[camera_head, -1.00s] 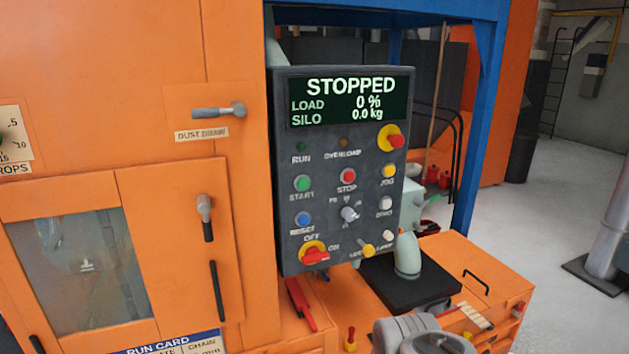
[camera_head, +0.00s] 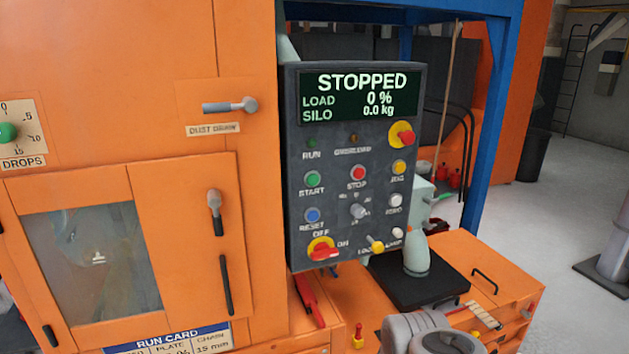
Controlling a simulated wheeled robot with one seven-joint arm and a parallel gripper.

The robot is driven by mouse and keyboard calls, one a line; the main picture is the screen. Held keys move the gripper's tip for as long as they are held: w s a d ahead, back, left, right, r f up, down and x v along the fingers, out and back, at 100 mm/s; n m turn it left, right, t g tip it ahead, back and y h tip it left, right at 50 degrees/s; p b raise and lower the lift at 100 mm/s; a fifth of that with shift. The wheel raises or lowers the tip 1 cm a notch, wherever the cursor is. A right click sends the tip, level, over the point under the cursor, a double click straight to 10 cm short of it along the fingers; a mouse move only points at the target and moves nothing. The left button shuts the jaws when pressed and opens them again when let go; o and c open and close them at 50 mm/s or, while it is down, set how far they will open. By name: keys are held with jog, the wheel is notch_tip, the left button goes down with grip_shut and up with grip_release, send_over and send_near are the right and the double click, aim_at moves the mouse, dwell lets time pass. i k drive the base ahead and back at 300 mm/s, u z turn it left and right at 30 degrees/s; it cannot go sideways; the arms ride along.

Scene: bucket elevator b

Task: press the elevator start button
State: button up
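The green start button (camera_head: 312,179) is on the grey control panel (camera_head: 296,130), left of the red stop button (camera_head: 358,173). The blue reset button (camera_head: 312,215) is below it. The panel display (camera_head: 347,96) reads STOPPED, load 0 %, silo 0.0 kg. The red and yellow OFF/ON switch (camera_head: 321,249) is at the panel's lower left. A red emergency button (camera_head: 402,133) is at the upper right. Part of my grey arm shows at the bottom edge. My gripper is not in view, and nothing covers the start button.
The orange machine housing (camera_head: 120,105) with a windowed door (camera_head: 185,200) stands left of the panel. A door handle (camera_head: 215,212) sticks out. An orange drawer cabinet (camera_head: 475,262) is below right. A blue post (camera_head: 486,130) stands behind. Open floor lies right.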

aim_at(313, 180)
jog(key=z, duration=0.05)
jog(key=k, duration=0.6)
jog(key=u, duration=0.8)
jog(key=i, duration=0.9)
jog(key=u, duration=0.3)
